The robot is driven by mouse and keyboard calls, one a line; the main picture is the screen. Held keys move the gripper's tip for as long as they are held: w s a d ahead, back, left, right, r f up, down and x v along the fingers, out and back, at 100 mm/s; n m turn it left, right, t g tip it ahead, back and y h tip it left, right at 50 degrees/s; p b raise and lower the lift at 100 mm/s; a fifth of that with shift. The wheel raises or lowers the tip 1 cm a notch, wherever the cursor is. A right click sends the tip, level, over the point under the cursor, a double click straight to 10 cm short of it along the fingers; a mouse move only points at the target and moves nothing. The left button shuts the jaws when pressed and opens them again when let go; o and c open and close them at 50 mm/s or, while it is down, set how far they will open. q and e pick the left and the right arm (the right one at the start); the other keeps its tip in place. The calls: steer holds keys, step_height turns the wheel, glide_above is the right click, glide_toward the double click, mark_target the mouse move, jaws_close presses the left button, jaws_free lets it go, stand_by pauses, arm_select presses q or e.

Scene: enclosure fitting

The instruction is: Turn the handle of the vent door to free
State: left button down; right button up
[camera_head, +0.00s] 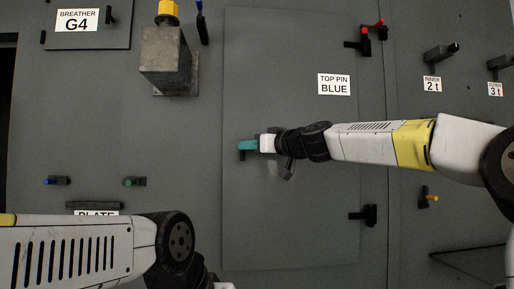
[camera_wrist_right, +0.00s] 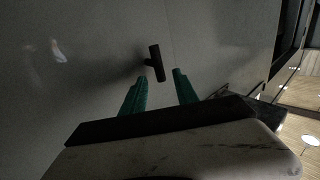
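The vent door appears to be the large grey panel (camera_head: 300,220) in the middle of the head view. Its black handle (camera_head: 246,154) is at the left edge, partly hidden by my right gripper (camera_head: 247,145). In the right wrist view the handle (camera_wrist_right: 156,63) is a short bar on a stem, tilted slightly from upright. The teal fingers of my right gripper (camera_wrist_right: 157,77) are spread apart, with the handle between and just beyond their tips. I see no clear contact. My left arm comes in at the lower left; its gripper is outside the picture.
Black hinge brackets sit at the panel's right edge, the upper one (camera_head: 359,45) beside a red pin (camera_head: 379,25), the lower one (camera_head: 363,214) below. A grey box (camera_head: 165,60) with a yellow top juts out at upper left.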

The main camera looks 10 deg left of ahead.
steer(key=shift+x, duration=1.25)
steer(key=shift+c, duration=0.3)
jaws_close()
